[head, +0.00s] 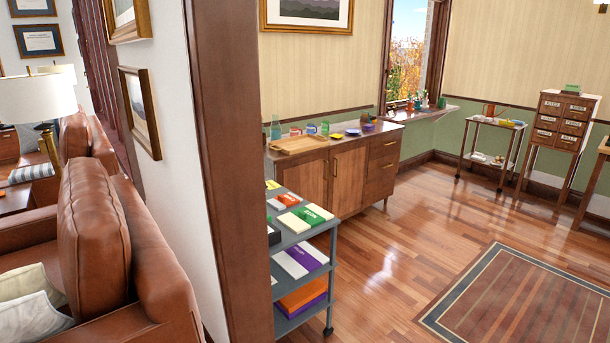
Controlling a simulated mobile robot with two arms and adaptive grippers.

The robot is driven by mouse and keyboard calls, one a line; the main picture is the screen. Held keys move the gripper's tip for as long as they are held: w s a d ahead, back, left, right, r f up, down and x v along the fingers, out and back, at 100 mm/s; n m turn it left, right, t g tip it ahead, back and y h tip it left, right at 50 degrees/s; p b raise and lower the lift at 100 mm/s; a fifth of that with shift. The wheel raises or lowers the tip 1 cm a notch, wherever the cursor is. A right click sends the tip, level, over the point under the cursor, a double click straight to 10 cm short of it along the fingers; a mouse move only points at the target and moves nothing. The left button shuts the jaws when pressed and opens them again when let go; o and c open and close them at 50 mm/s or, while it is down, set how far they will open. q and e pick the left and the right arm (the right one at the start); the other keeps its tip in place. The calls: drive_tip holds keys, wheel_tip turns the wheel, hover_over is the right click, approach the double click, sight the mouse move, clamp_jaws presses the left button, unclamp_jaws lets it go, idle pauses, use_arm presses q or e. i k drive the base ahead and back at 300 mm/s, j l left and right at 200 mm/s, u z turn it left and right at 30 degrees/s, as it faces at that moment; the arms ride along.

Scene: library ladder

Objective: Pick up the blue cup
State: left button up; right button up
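A small blue cup (325,127) appears to stand on top of the wooden sideboard (350,172) against the far wall, among several small coloured items. It is far off and tiny in the head view, so its handle and exact shape are hard to make out. Neither of my grippers is in view.
A wall end with a dark wood post (228,160) stands close in front. A grey book cart (302,262) is beside it, before the sideboard. A leather sofa (95,245) fills the left. Open wood floor (400,260) and a rug (520,305) lie right.

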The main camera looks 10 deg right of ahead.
sight(310, 127)
drive_tip(key=i+l+z, duration=0.45)
drive_tip(key=i+z, duration=0.4)
drive_tip(key=i, duration=0.25)
drive_tip(key=i+z, duration=0.45)
drive_tip(key=i, duration=0.15)
drive_tip(key=i+j+z, duration=0.25)
drive_tip(key=i+z, duration=0.15)
drive_tip(key=i, duration=0.15)
drive_tip(key=i+u, duration=0.25)
drive_tip(key=i, duration=0.25)
drive_tip(key=i+u, duration=0.25)
drive_tip(key=i, duration=0.25)
drive_tip(key=i+l+u, duration=0.3)
drive_tip(key=i, duration=0.15)
drive_tip(key=i+l+u, duration=0.25)
drive_tip(key=i, duration=0.25)
